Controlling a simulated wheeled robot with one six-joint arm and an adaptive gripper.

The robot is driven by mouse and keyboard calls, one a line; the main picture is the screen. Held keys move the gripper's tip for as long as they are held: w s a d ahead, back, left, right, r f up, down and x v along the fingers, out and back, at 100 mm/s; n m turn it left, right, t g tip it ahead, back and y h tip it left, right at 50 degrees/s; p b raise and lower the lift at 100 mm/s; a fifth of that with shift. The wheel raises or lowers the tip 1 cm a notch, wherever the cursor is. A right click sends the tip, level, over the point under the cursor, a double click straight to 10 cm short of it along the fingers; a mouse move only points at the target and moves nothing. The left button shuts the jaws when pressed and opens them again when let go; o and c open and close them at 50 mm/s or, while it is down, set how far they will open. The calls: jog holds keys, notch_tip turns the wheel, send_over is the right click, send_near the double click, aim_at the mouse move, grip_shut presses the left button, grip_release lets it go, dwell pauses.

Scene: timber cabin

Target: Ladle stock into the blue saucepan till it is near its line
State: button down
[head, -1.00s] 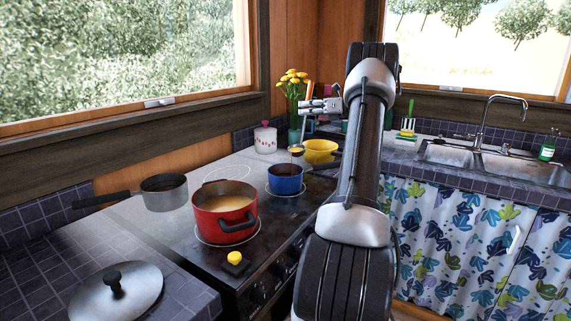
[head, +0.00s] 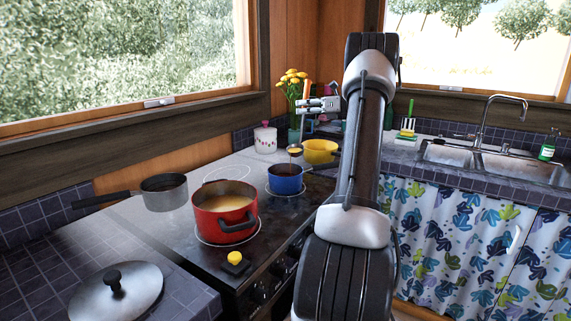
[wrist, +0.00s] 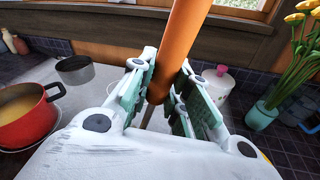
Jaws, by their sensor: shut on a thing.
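The blue saucepan (head: 286,182) stands on the hob, dark inside from this angle. Its line cannot be made out. The red pot (head: 226,220) in front of it holds yellowish stock (head: 226,202); part of the pot also shows at the left of the wrist view (wrist: 28,118). My gripper (head: 312,104) is shut on the orange handle of the ladle (wrist: 180,45). The ladle's bowl (head: 295,152) hangs above the back of the blue saucepan, apart from it, with something yellow in it. The bowl is hidden in the wrist view.
A yellow pan (head: 320,152) stands close behind the blue saucepan. A grey pan (head: 164,193) is left of the red pot. A lid (head: 115,292) lies on the front counter. A white jar (head: 265,139) and a vase of yellow flowers (head: 294,120) stand behind the hob.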

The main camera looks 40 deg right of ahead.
jog(key=s+a+r+n+h, duration=0.1)
jog(key=s+a+r+n, duration=0.1)
jog(key=a, duration=0.3)
jog(key=shift+a, duration=0.35)
dwell(2.6)
jog(key=shift+n, duration=0.9)
jog(key=shift+s+a+r, duration=0.1)
jog(key=shift+s+a, duration=0.15)
jog(key=shift+a, duration=0.45)
jog(key=shift+s+a+r, duration=0.15)
jog(key=shift+s+a, duration=0.05)
jog(key=shift+a, duration=0.5)
jog(key=shift+s+a+r, duration=0.1)
jog(key=shift+s+a, duration=0.15)
jog(key=shift+a, duration=0.45)
jog(key=shift+s+a+r+n+h, duration=0.15)
jog(key=shift+a+n, duration=0.1)
jog(key=shift+a, duration=0.25)
jog(key=shift+s+a+f+n+h, duration=0.1)
jog(key=shift+s+a+n+h, duration=0.1)
jog(key=shift+a, duration=0.25)
jog(key=shift+s+a+r+n+h, duration=0.15)
jog(key=shift+a+n, duration=0.1)
jog(key=shift+a, duration=0.25)
